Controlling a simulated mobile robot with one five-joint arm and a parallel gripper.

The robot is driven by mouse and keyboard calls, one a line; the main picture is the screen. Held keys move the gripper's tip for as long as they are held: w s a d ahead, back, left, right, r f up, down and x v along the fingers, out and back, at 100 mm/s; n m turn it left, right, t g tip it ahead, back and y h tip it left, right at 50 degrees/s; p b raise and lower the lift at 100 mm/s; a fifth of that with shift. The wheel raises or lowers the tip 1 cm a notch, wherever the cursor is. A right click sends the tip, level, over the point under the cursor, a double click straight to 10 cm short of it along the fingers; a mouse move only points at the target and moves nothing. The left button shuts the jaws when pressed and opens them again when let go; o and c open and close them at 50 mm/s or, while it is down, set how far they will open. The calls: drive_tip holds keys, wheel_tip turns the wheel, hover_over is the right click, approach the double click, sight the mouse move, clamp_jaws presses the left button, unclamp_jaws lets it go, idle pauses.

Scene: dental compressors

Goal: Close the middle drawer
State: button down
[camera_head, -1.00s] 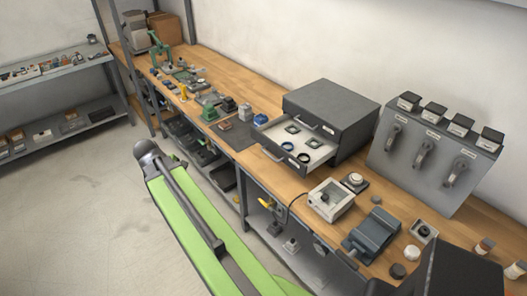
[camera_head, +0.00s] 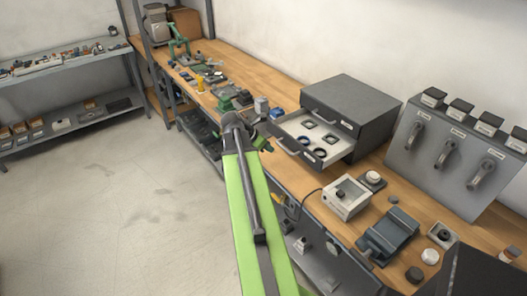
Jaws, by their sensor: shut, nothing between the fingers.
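A dark grey drawer cabinet (camera_head: 352,103) stands on the wooden bench. Its middle drawer (camera_head: 283,141), below a shut upper drawer (camera_head: 327,113), is pulled out toward the front left. Several small dark and blue ring-like parts lie on its light bottom. My green arm reaches up from the bottom of the picture. My gripper (camera_head: 264,146), small and dark at the arm's far end, is shut and empty, left of the open drawer's front. It is partly hidden by the arm, and I cannot tell the exact gap to the drawer.
Right of the drawer are a white box (camera_head: 346,197), a grey-blue vise-like device (camera_head: 388,236) and a grey panel with levers (camera_head: 449,150). Small tools and parts crowd the bench to the left. A shelf (camera_head: 70,95) stands at far left. The floor (camera_head: 120,220) there is clear.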

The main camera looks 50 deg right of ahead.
drive_tip(key=shift+s+d+f+b, duration=0.1)
drive_tip(key=shift+s+d+f, duration=0.2)
drive_tip(key=shift+d, duration=0.5)
drive_tip(key=shift+s+d+f+b, duration=0.2)
drive_tip(key=shift+d+f, duration=0.2)
drive_tip(key=shift+d, duration=0.35)
drive_tip(key=shift+s+d+f+b, duration=0.1)
drive_tip(key=shift+s+d+f, duration=0.2)
drive_tip(key=shift+d, duration=0.5)
